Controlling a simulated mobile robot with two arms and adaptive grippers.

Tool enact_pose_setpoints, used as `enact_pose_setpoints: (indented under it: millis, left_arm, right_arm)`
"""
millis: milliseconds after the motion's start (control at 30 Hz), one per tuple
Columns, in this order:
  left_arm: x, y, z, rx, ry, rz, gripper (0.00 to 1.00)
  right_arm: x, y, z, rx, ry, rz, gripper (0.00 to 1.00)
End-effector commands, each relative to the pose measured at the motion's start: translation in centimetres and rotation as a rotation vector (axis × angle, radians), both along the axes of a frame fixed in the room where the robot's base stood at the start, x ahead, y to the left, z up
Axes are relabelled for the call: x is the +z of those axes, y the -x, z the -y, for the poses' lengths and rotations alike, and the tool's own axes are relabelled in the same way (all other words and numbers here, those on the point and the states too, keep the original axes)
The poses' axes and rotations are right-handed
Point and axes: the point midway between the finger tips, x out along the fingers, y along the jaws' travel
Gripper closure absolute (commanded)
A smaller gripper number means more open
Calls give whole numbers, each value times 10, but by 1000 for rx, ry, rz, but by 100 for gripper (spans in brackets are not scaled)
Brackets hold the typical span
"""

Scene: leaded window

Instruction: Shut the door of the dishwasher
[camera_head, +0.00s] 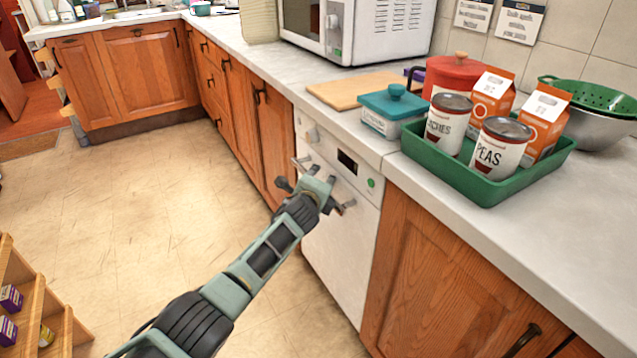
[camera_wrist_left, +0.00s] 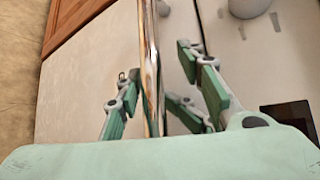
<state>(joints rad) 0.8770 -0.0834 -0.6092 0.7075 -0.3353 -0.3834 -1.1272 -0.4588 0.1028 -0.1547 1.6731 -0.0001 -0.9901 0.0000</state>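The white dishwasher (camera_head: 337,243) is built in under the worktop, and its door stands upright, flush or nearly flush with the cabinets. I cannot tell whether it is fully latched. A metal bar handle (camera_wrist_left: 151,65) runs along the door's top; in the head view my gripper hides most of it. My left gripper (camera_head: 320,186) is at this handle. In the left wrist view the fingers (camera_wrist_left: 160,95) are open, one on each side of the bar, with gaps visible. My right gripper is in neither view.
Wooden cabinets (camera_head: 430,285) flank the dishwasher. On the worktop (camera_head: 480,225) above stand a green tray (camera_head: 487,190) with cans and cartons, a teal-lidded box (camera_head: 393,108) and a cutting board (camera_head: 355,90). A wooden rack (camera_head: 38,300) is at lower left; the floor between is clear.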

Motion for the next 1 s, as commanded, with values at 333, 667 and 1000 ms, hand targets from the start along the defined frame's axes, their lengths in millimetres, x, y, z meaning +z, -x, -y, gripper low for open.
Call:
enact_pose_setpoints:
  millis: [333, 667, 1000]
  left_arm:
    - [2, 8, -4, 3, -2, 3, 65]
    - [13, 39, -8, 1, -1, 1, 65]
    - [27, 81, -14, -2, -1, 1, 65]
  right_arm:
    - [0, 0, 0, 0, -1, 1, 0]
    - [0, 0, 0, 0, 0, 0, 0]
    - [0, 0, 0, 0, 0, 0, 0]
